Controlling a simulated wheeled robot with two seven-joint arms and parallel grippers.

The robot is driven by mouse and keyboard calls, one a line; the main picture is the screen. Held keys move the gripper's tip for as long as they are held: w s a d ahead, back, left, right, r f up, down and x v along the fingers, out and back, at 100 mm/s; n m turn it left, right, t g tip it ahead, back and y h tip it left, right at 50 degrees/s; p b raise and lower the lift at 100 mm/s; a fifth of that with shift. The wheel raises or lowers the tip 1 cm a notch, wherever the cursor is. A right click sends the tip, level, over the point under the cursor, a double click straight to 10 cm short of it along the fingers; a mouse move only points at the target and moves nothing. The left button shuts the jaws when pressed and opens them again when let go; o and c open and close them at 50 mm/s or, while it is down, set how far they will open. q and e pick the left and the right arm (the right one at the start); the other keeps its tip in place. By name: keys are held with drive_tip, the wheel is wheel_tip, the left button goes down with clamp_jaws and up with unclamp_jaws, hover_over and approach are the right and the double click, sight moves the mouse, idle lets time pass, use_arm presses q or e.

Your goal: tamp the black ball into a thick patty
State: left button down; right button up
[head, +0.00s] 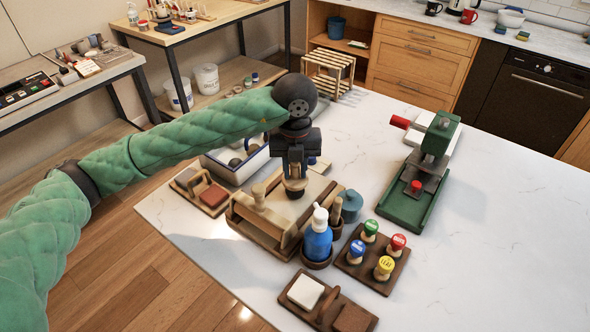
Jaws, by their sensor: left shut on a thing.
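My left gripper (295,178) points straight down over the wooden board (318,190) on the white table. It is shut on a small tan wooden tool (294,184), apparently a tamper, mostly hidden by the fingers. A dark round bit (294,194) shows just under the tool, at the board; it may be the black ball, but I cannot tell its shape or whether the tool touches it. A wooden block with an upright knob (259,197) stands to the left on the board. My right gripper is not in view.
A blue bottle (318,238) stands close in front of the board. A rack of coloured stamps (372,258) and a tray with a white block (305,291) are nearer. A green press (425,175) stands right. The table's right side is clear.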

use_arm(q)
drive_tip(key=shift+r, duration=0.15)
drive_tip(key=shift+r+p, duration=0.55)
drive_tip(key=shift+r, duration=1.8)
drive_tip(key=shift+r, duration=0.1)
